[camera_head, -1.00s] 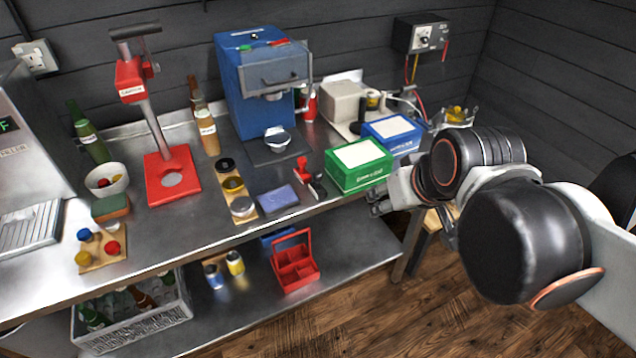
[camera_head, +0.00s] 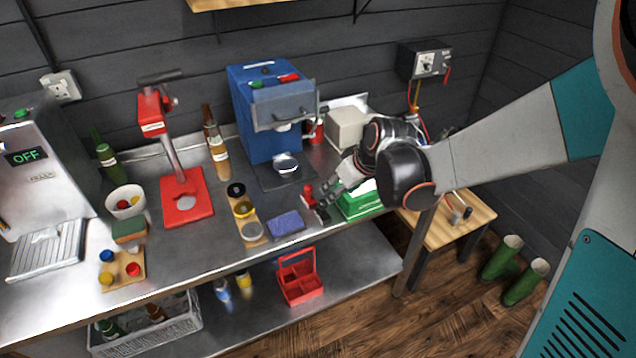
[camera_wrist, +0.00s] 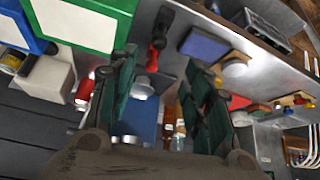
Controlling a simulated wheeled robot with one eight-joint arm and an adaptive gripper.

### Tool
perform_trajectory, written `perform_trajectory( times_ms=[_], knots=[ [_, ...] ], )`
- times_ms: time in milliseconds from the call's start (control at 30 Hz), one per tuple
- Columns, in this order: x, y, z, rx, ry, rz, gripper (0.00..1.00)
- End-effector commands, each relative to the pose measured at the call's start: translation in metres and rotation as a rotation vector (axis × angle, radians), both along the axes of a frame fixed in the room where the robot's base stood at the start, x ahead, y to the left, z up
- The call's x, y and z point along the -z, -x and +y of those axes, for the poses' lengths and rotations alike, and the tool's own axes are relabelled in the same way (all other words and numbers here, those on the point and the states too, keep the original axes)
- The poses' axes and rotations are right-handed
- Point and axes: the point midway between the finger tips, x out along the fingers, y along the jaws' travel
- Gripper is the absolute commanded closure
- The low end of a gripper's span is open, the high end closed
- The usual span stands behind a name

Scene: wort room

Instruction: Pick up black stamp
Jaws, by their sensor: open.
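The black stamp (camera_head: 321,213) stands on the steel counter at its front edge, just right of a red stamp (camera_head: 308,196). In the wrist view the black stamp (camera_wrist: 165,18) shows near the top, beyond the fingertips, with the red stamp (camera_wrist: 156,52) closer to the space between them. My gripper (camera_head: 332,197) is over the counter beside the two stamps, partly hidden by the arm in the head view. In the wrist view my gripper (camera_wrist: 160,60) has its two fingers wide apart with nothing held.
A green box (camera_head: 358,206) stands close on the right of the stamps. A blue-purple pad (camera_head: 286,224) lies to their left, beside a board of round tins (camera_head: 244,209). The blue machine (camera_head: 270,125) stands behind. A red caddy (camera_head: 299,283) is on the shelf below.

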Motion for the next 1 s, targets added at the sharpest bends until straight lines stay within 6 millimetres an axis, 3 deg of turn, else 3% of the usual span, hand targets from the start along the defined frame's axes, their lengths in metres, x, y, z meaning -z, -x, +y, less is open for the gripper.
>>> perform_trajectory(
  times_ms=[167,500,767,1000],
  knots=[
    [0.016,-0.008,0.005,-0.007,0.000,0.000,0.55],
    [0.066,-0.032,0.019,-0.006,0.000,0.000,0.55],
    [0.080,-0.039,0.024,-0.005,-0.001,0.000,0.55],
    [0.110,-0.054,0.031,-0.005,-0.001,0.000,0.55]
  ],
)
